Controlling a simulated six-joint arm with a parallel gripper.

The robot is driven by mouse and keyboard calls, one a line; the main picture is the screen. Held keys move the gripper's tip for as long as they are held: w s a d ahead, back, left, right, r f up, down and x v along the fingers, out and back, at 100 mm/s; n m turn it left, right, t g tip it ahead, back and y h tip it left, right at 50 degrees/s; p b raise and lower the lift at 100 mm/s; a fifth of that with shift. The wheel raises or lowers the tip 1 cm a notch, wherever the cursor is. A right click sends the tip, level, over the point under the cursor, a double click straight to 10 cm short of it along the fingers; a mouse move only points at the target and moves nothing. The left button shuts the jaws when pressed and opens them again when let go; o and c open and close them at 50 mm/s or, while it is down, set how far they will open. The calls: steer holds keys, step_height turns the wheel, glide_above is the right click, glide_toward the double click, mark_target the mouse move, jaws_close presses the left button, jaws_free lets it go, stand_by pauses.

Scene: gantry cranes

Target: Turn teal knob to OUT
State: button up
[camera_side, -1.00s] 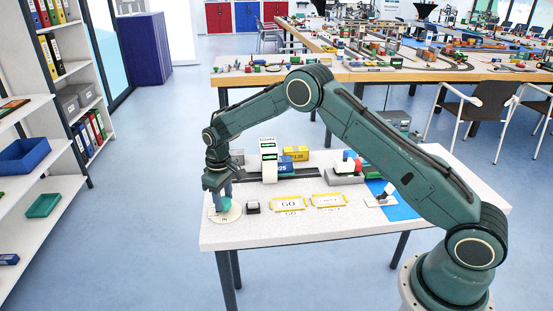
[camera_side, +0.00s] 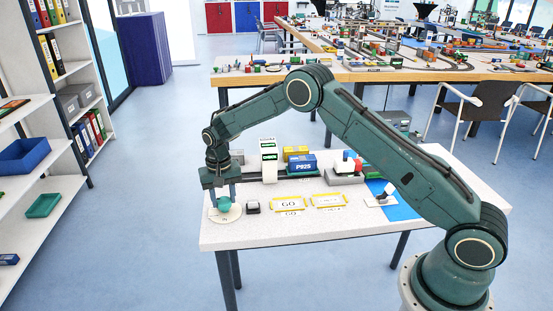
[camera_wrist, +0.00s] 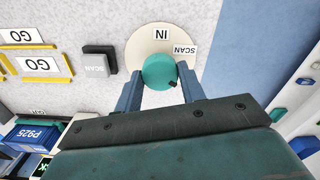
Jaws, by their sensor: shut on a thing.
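The teal knob (camera_side: 224,204) sits on a round cream dial (camera_side: 231,217) at the table's left front. My gripper (camera_side: 221,201) points down over it with one finger on each side, shut on the knob. In the wrist view the knob (camera_wrist: 158,70) is between the two fingertips (camera_wrist: 159,78). A dark mark shows on its rim at the lower right. The dial (camera_wrist: 140,45) carries labels reading IN and SCAN. No OUT label can be read; part of the dial is hidden by the knob and my gripper.
Yellow-framed GO cards (camera_side: 289,200) lie farther right. Behind are a white tower with green displays (camera_side: 269,163), a blue block marked P925 (camera_side: 301,165) and a yellow block (camera_side: 295,151). A blue mat (camera_side: 398,208) lies at right.

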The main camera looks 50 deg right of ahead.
mark_target(223, 200)
steer(key=shift+r, duration=0.1)
stand_by(0.3)
steer(key=o, duration=1)
steer(key=shift+c, duration=0.2)
step_height(223, 200, up, 14)
stand_by(0.5)
